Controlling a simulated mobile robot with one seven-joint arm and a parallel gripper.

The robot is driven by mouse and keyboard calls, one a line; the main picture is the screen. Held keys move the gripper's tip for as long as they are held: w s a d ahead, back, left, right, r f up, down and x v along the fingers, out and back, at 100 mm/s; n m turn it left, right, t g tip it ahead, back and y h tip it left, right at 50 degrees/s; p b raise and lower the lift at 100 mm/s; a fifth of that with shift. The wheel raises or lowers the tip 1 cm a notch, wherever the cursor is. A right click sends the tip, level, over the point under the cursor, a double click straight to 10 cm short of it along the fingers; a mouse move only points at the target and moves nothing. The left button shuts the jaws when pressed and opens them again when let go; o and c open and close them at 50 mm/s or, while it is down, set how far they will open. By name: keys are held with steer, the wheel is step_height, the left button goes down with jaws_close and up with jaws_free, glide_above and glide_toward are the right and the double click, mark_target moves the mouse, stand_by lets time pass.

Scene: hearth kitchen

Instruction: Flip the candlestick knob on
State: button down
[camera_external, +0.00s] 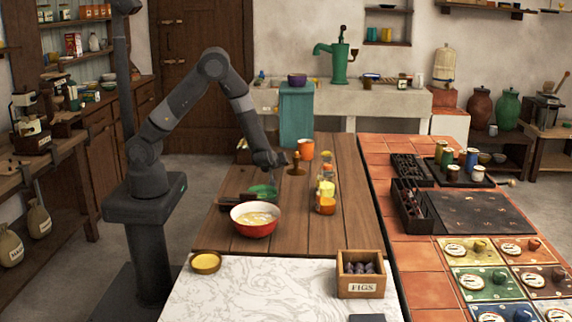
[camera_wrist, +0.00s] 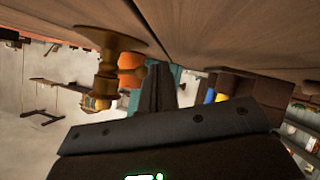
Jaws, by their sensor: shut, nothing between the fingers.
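A brown-gold candlestick-shaped piece (camera_external: 295,164) stands upright on the wooden table, just in front of an orange mug (camera_external: 306,149). In the wrist view, turned nearly upside down, a brassy turned stem with a wide foot (camera_wrist: 106,62) appears to be the same piece, against the wooden surface. My gripper (camera_external: 282,162) is low over the table, just left of it in the outside view. Its closed fingers (camera_wrist: 160,85) are empty and right of the stem in the wrist view. I cannot tell whether they touch it.
Bottles (camera_external: 326,189) stand to the right. On the tiled counter, several coloured panels carry dials and knobs (camera_external: 480,246). The table's right strip is clear.

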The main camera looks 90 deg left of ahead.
steer(key=shift+r, duration=0.1)
steer(key=shift+r, duration=0.75)
steer(key=shift+s, duration=0.1)
steer(key=shift+s+d+r, duration=0.1)
steer(key=shift+s+r, duration=0.1)
steer(key=shift+r, duration=0.1)
steer(key=s+r, duration=0.1)
steer(key=s+d+r, duration=0.1)
steer(key=shift+s+r, duration=0.2)
steer(key=shift+s, duration=0.1)
steer(key=s+f+v, duration=0.1)
steer(key=v, duration=0.8)
steer(key=shift+s+d, duration=0.2)
steer(key=shift+s, duration=0.1)
steer(key=shift+w, duration=0.1)
